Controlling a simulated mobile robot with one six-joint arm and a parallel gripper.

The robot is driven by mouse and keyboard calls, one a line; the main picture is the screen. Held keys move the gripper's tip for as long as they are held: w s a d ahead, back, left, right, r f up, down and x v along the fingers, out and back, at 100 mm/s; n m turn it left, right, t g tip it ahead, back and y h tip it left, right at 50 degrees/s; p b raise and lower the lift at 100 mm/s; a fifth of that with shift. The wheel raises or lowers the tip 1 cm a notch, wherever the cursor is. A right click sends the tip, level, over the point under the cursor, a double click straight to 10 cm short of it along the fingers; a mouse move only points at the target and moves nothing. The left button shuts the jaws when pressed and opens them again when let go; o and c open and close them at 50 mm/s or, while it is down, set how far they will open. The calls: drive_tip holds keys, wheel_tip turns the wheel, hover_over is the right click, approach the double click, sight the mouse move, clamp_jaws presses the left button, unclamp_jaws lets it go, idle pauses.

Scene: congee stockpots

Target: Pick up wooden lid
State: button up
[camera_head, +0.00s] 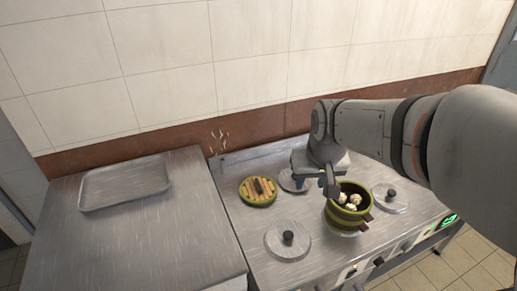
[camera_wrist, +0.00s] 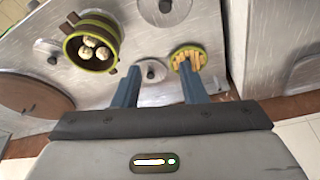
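The wooden lid (camera_head: 258,192) is round, with pale wooden slats, a green rim and a dark handle. It lies flat on the steel stove top, left of my gripper (camera_head: 331,184) in the head view. In the wrist view the lid (camera_wrist: 197,55) is at upper right, and the right finger's tip overlaps its lower left part. My gripper (camera_wrist: 158,72) is open, its two blue fingers spread with nothing between them. It is above the stove, apart from the lid as far as I can tell. The finger partly hides the lid's handle in the wrist view.
A green and brown pot (camera_head: 347,213) holding several pale round pieces stands right of the gripper. Round burner plates with black knobs (camera_head: 288,240) lie around it. A steel counter (camera_head: 140,245) with an empty tray (camera_head: 126,183) is at left. A tiled wall is behind.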

drive_tip(key=w+a+f+n+b, duration=0.1)
drive_tip(key=w+a+f, duration=0.1)
drive_tip(key=w+f, duration=0.3)
drive_tip(key=w+a+f+b, duration=0.2)
drive_tip(key=w+f, duration=0.1)
drive_tip(key=w, duration=0.5)
drive_tip(key=n+b, duration=0.1)
drive_tip(key=b, duration=0.2)
approach(258, 184)
drive_tip(key=shift+w+d+f+t+y, duration=0.2)
drive_tip(key=shift+w+f+t+y, duration=0.15)
drive_tip(key=shift+f, duration=0.25)
drive_tip(key=x, duration=0.7)
drive_tip(key=shift+s+d+f+p, duration=0.1)
drive_tip(key=shift+s+f+p, duration=0.1)
drive_tip(key=shift+f+p, duration=0.15)
drive_tip(key=shift+c, duration=0.4)
clamp_jaws()
